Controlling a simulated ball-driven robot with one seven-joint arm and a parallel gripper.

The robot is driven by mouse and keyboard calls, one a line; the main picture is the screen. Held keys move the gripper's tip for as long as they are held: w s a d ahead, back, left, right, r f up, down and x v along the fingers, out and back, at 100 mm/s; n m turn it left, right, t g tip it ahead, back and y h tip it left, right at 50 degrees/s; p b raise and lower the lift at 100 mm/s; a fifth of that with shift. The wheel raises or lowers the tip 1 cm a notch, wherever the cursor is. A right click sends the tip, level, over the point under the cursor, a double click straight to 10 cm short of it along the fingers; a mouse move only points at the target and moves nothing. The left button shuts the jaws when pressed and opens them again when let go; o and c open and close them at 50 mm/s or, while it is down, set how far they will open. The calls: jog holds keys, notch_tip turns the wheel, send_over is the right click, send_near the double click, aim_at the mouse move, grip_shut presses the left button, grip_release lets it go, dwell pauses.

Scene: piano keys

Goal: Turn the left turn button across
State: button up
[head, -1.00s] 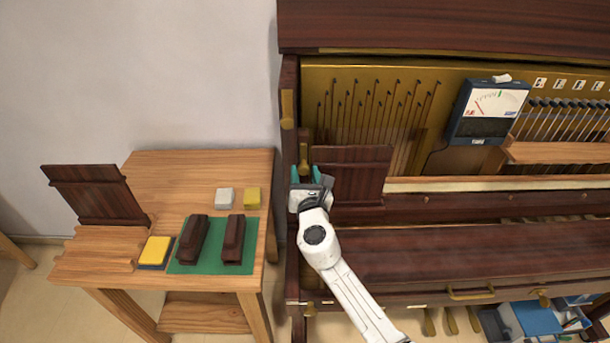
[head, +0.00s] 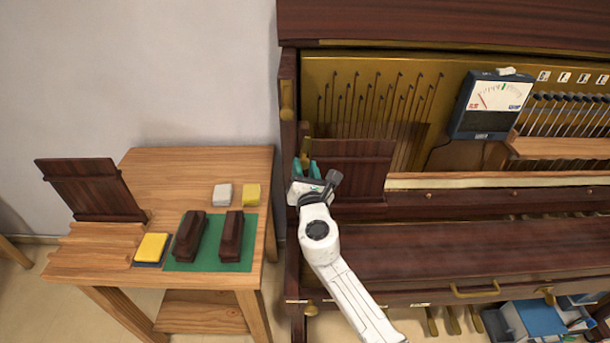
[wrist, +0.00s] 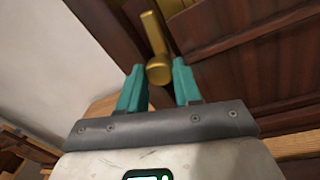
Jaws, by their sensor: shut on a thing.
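The left turn button (head: 306,153) is a small brass bar at the left edge of a dark wooden panel (head: 352,168) in the piano's front. In the wrist view the button (wrist: 155,35) runs lengthwise along the gap beside the panel (wrist: 240,50), with its rounded end toward me. My gripper (head: 306,168) is at the button's lower end, its teal fingers pointing at it. In the wrist view my gripper (wrist: 158,80) is shut on the button, one finger on each side of the rounded end. The fingers hide part of the button in the head view.
Another brass fitting (head: 287,100) sits higher on the piano's left post. A meter (head: 491,104) hangs at the right. A wooden table (head: 160,165) at the left bears a second dark panel (head: 90,190), dark blocks (head: 190,236) on a green mat (head: 208,264), and small yellow and white blocks.

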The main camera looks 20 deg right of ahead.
jog(key=m+b, duration=0.2)
jog(key=b, duration=0.1)
jog(key=f+m+b, duration=0.1)
jog(key=m+b, duration=0.1)
jog(key=shift+m+t+h+b, duration=0.3)
jog(key=shift+b, duration=0.1)
jog(key=m+b, duration=0.4)
jog(key=shift+a+h+b, duration=0.1)
jog(key=shift+h+b, duration=0.2)
jog(key=shift+b, duration=0.1)
jog(key=m+b, duration=0.5)
jog(key=b, duration=0.1)
jog(key=shift+m+h, duration=0.4)
jog(key=shift+r+m+h+b, duration=0.15)
jog(key=shift+m+h+b, duration=0.15)
jog(key=shift+m+b, duration=1.05)
jog(key=shift+r, duration=0.1)
jog(key=o, duration=1)
jog(key=shift+o, duration=0.2)
